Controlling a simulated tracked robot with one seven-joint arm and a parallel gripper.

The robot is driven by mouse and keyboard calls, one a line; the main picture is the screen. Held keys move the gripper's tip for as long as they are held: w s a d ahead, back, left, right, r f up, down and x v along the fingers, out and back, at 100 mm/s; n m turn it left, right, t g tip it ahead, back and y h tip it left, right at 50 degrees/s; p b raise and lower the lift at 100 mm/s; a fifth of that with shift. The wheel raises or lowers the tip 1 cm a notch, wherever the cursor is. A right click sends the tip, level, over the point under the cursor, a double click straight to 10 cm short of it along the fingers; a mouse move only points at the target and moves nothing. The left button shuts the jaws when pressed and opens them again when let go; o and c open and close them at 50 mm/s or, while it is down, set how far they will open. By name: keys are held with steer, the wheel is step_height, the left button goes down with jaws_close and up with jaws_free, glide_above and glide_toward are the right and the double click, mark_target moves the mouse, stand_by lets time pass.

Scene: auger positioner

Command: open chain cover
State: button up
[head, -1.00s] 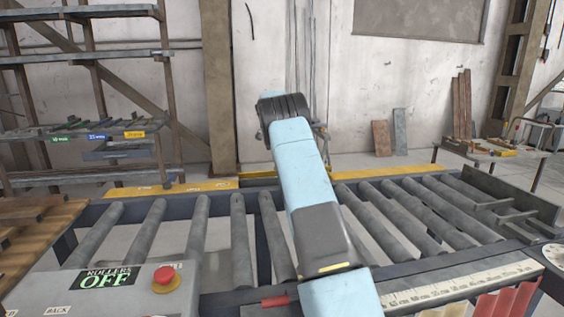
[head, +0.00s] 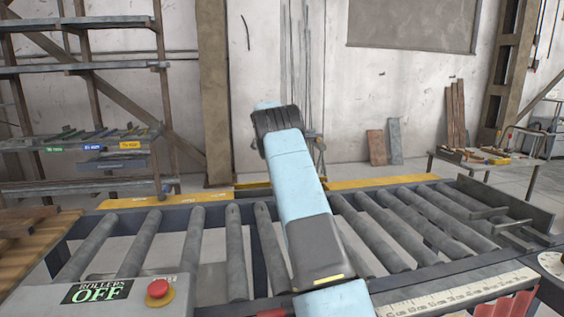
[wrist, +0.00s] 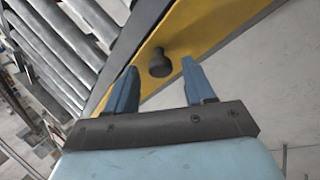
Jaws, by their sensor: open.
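The yellow chain cover (head: 385,182) runs along the far side of the roller conveyor, on both sides of my arm in the head view. In the wrist view the yellow cover (wrist: 205,20) crosses the picture at a slant, with a dark round knob (wrist: 159,63) on it. My gripper (wrist: 159,67) is open, with one blue finger to the left of the knob and one to the right. The fingers look empty, and I cannot tell whether they touch the knob. In the head view my arm hides the gripper and the knob.
Grey rollers (head: 187,240) lie on the near side of the cover, and pale floor (wrist: 265,75) lies beyond it. A control box with a red button (head: 158,290) and a "ROLLERS OFF" display (head: 97,291) stands front left. Shelves (head: 80,66) stand back left.

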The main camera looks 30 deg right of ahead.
step_height(320, 180, up, 2)
steer(key=shift+w+r, duration=0.1)
steer(key=s+a+r, duration=0.4)
steer(key=s+r, duration=0.6)
steer(key=s, duration=0.3)
steer(key=shift+s, duration=0.3)
